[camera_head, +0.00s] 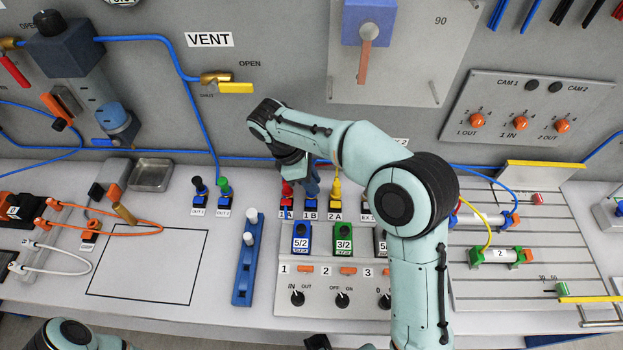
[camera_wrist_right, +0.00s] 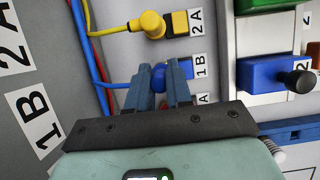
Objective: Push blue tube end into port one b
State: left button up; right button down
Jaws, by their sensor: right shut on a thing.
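My right gripper (camera_head: 307,184) reaches down over the row of ports at the middle of the bench. In the wrist view its two blue-grey fingers (camera_wrist_right: 163,88) are shut on the blue tube end (camera_wrist_right: 160,77). The blue tube end also shows in the head view (camera_head: 312,187), above the port labelled 1B (camera_head: 311,205). In the wrist view the blue port block (camera_wrist_right: 183,68) lies right beside the tube end, next to its 1B label. The fingers partly hide the join, so I cannot tell how deep the end sits. My left gripper is out of view.
A red plug (camera_head: 287,194) stands at 1A, close on the left. A yellow plug (camera_head: 335,191) stands at 2A, close on the right. Valve blocks (camera_head: 301,238) sit in front. The outlined area (camera_head: 150,265) at left is clear.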

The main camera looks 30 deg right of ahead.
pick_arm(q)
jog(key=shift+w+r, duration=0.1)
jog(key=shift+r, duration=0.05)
pick_arm(e)
jog(key=shift+f, duration=0.25)
jog(key=shift+f, duration=0.4)
dwell(0.9)
jog(key=c, duration=0.5)
grip_release()
jog(key=shift+c, duration=0.2)
jog(key=shift+r, duration=0.1)
